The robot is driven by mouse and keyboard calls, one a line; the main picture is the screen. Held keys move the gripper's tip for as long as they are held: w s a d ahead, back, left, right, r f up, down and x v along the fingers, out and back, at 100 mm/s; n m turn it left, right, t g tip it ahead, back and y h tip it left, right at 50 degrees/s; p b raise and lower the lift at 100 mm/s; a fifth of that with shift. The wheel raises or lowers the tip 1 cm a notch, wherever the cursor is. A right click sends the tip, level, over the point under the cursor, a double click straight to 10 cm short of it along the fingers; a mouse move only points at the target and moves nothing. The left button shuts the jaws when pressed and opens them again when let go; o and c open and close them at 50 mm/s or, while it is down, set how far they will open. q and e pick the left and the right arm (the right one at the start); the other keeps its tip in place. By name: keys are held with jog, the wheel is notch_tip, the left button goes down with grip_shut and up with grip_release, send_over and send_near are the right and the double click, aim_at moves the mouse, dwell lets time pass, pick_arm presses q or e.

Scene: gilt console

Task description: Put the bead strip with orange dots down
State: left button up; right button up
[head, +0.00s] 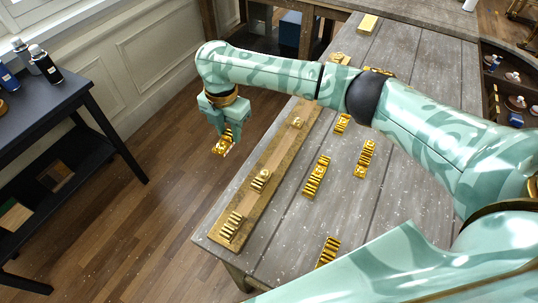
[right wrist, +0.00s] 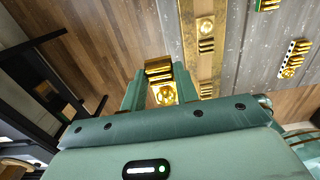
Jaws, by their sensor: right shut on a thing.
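My right gripper (head: 226,132) is shut on a gold bead strip (head: 222,146). It holds the strip off the left edge of the table, with wooden floor behind it in the head view. The held strip (right wrist: 161,78) also shows between the fingers in the right wrist view, with ridges at its far end. No orange dots can be made out on it, so I cannot tell its dot colour. My left gripper is not in view.
A wooden board (head: 213,228) along the grey table's (head: 283,228) left side bears several gold pieces. A dark side table (head: 75,95) with bottles stands left.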

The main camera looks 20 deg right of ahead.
jog(key=s+f, duration=0.2)
jog(key=s, duration=0.4)
send_over(251, 197)
jog(key=f, duration=0.3)
jog(key=w+f, duration=0.1)
jog(key=f, duration=0.1)
jog(key=shift+f+b, duration=0.3)
jog(key=shift+b, duration=0.05)
jog(key=shift+s+f, duration=0.45)
jog(key=shift+s, duration=0.05)
notch_tip(251, 197, down, 4)
jog(key=shift+s+r+b, duration=0.1)
jog(key=shift+r+b, duration=0.15)
jog(key=shift+b, duration=0.65)
jog(key=shift+r, duration=0.1)
jog(key=o, duration=1)
notch_tip(251, 197, up, 12)
jog(key=p, duration=0.4)
jog(key=shift+p, duration=0.35)
